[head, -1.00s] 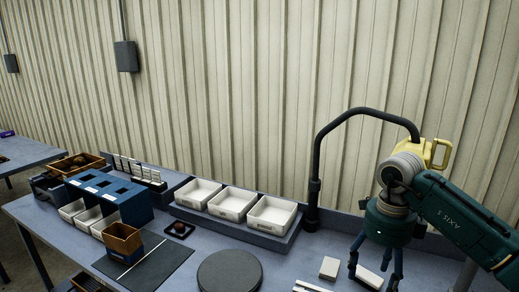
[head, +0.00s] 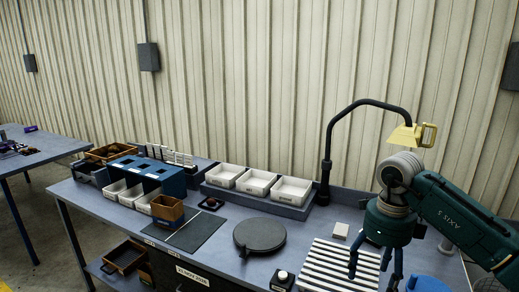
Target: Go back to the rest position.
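My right gripper (head: 374,272) hangs at the end of the teal arm on the right of the head view. Its blue fingers point down and stand apart, with nothing seen between them. It is in front of the slatted white grid (head: 325,262) on the workbench (head: 215,252); how high above it I cannot tell. My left gripper is not in view.
A black curved post (head: 328,150) with a yellow head (head: 405,135) rises behind my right arm. White bins (head: 256,190), a blue divided box (head: 172,180), a brown box (head: 167,215) and a round dark plate (head: 260,247) stand on the bench. A second table (head: 45,155) is at left.

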